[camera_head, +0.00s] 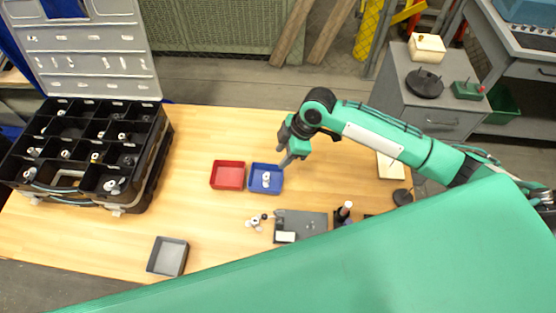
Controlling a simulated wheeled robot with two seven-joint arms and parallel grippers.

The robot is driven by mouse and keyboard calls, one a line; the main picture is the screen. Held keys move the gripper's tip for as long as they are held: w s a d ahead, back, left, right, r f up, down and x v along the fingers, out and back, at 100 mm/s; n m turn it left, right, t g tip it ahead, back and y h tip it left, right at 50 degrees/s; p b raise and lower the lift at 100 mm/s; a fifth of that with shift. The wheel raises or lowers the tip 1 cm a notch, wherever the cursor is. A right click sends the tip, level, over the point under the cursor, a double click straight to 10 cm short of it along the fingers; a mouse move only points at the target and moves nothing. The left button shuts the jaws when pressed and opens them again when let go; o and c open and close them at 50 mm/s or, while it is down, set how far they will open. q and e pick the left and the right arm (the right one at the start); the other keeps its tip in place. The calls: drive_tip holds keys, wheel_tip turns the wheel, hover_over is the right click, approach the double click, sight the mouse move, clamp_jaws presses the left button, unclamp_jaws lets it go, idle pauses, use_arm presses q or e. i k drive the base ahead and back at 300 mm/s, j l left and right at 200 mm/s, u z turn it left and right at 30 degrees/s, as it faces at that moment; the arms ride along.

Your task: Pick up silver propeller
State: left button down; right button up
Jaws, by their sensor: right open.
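A small silver-white part with several lobes, which looks like a propeller (254,222), lies on the wooden table below the blue tray. Another small whitish part (266,179) lies in the blue tray (254,190); its exact shape is too small to tell. My right gripper (287,162) points down at the right edge of the blue tray, open, with nothing seen between its fingers. It is up and to the right of the propeller-like part. My left gripper is not in view.
A red tray (227,186) stands left of the blue one, and a grey tray (153,264) is at the front. A black compartment case (148,181) with small parts fills the left. A dark plate (315,222) and a bottle (344,211) stand to the right. The back left table is clear.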

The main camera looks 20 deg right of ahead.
sight(255, 221)
drive_tip(key=k, duration=2)
